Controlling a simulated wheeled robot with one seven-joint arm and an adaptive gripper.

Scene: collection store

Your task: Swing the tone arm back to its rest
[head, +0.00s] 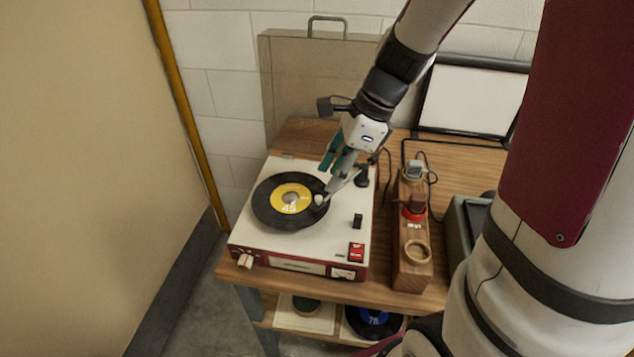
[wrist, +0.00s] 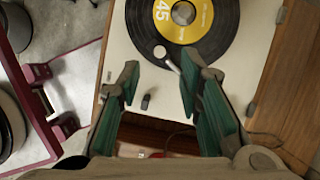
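The record player (head: 352,200) has a cream top and a red front and stands on a wooden table. Its black record (head: 268,212) has a yellow label marked 45. The tone arm (head: 343,184) reaches in from the right, its pale round head (head: 319,199) over the record's right edge; the head also shows in the wrist view (wrist: 160,52). My gripper (head: 333,163) is above the tone arm. Its green-padded fingers (wrist: 159,80) are wide apart, with nothing held. In the wrist view the right finger hides part of the tone arm; contact cannot be told. I cannot make out the rest.
A wooden block (head: 404,268) with several fittings, including a ring, stands right of the player. A black switch (head: 357,221) and a red switch (head: 356,250) sit on the deck's right side. A framed white panel (head: 470,98) and a beige panel (head: 285,75) stand behind.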

